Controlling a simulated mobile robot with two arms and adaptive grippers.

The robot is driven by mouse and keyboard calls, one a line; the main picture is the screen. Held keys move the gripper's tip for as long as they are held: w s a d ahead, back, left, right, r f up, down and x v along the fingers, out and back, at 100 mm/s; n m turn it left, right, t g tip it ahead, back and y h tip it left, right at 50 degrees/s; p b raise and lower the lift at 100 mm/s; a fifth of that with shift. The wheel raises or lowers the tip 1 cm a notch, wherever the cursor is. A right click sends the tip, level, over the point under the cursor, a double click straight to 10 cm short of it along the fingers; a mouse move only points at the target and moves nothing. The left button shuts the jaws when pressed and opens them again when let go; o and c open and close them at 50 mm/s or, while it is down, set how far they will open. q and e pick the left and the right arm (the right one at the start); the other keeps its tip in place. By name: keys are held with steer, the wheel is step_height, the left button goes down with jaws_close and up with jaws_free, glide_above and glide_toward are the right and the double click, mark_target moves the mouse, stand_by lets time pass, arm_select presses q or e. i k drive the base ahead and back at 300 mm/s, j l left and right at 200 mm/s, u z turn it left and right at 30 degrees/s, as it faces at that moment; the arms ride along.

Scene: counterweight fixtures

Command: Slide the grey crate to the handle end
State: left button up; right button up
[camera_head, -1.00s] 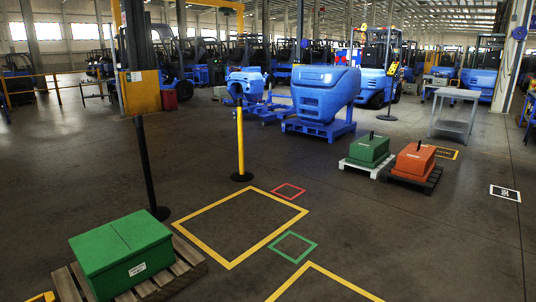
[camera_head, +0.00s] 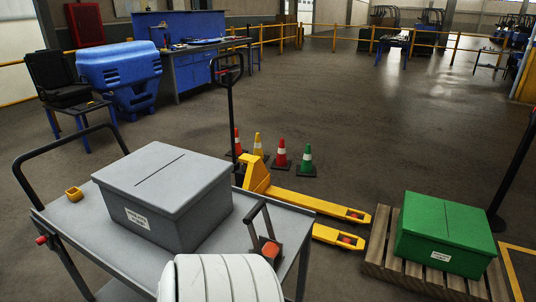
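The grey crate (camera_head: 168,190) is a lidded box with a slot line on top and a white label on its front. It sits upright on the grey top of a cart (camera_head: 82,222), near the middle. Neither of my grippers can be made out. A white ribbed rounded part at the bottom, probably mine, hides part of the cart's near edge.
A yellow pallet jack (camera_head: 300,198), several cones (camera_head: 281,154) and a green crate (camera_head: 446,232) on a pallet are beyond and right.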

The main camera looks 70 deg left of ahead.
mark_target(173, 198)
steer(key=u, duration=2.4)
